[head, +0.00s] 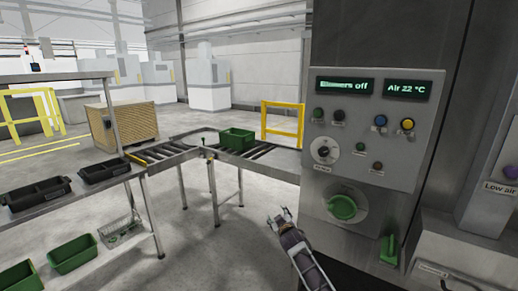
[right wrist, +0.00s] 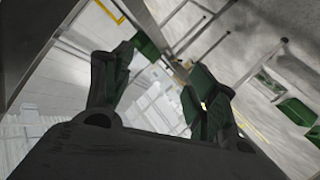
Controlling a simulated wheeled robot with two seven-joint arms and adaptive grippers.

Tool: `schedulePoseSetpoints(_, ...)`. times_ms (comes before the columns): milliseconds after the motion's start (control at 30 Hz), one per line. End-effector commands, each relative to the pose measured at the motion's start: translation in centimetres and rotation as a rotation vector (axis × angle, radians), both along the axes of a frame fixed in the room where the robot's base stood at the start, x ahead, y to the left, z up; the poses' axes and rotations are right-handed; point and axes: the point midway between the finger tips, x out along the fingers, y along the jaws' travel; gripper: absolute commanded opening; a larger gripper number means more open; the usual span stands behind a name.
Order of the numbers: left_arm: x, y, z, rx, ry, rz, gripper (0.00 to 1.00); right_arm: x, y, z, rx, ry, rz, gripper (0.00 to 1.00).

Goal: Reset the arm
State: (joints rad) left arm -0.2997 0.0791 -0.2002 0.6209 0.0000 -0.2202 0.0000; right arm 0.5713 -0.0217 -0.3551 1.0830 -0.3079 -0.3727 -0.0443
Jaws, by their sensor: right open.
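My right gripper (head: 280,217) is in the lower middle of the head view, left of the big green knob (head: 342,207) on the control panel (head: 367,130) and apart from it. In the right wrist view its two fingers (right wrist: 160,85) stand apart with nothing between them. My left gripper is not in the head view.
A roller conveyor (head: 262,159) with a green crate (head: 237,139) runs behind. A bench (head: 95,185) with black trays stands at left, with green bins (head: 72,254) below it. A yellow guard (head: 283,119) stands behind. The floor left of my right gripper is clear.

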Motion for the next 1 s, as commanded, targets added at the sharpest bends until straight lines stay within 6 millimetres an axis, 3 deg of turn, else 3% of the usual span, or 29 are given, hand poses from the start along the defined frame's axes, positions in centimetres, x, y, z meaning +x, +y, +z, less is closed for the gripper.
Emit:
schedulePoseSetpoints(33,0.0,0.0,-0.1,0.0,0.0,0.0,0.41,-0.6,-0.5,-2.7,0.026,0.033,-0.005,0.58)
schedulePoseSetpoints(100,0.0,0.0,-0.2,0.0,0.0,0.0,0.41,-1.3,-1.1,-5.8,0.063,0.073,-0.013,0.58)
schedulePoseSetpoints(467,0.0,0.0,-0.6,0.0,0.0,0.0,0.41,-7.5,-4.4,-20.9,0.186,0.269,-0.074,0.58)
schedulePoseSetpoints(767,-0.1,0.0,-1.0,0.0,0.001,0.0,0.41,-14.9,-7.3,-32.2,0.233,0.431,-0.141,0.58)
schedulePoseSetpoints(1000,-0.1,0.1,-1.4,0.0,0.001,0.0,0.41,-22.2,-9.6,-40.3,0.247,0.563,-0.199,0.58)
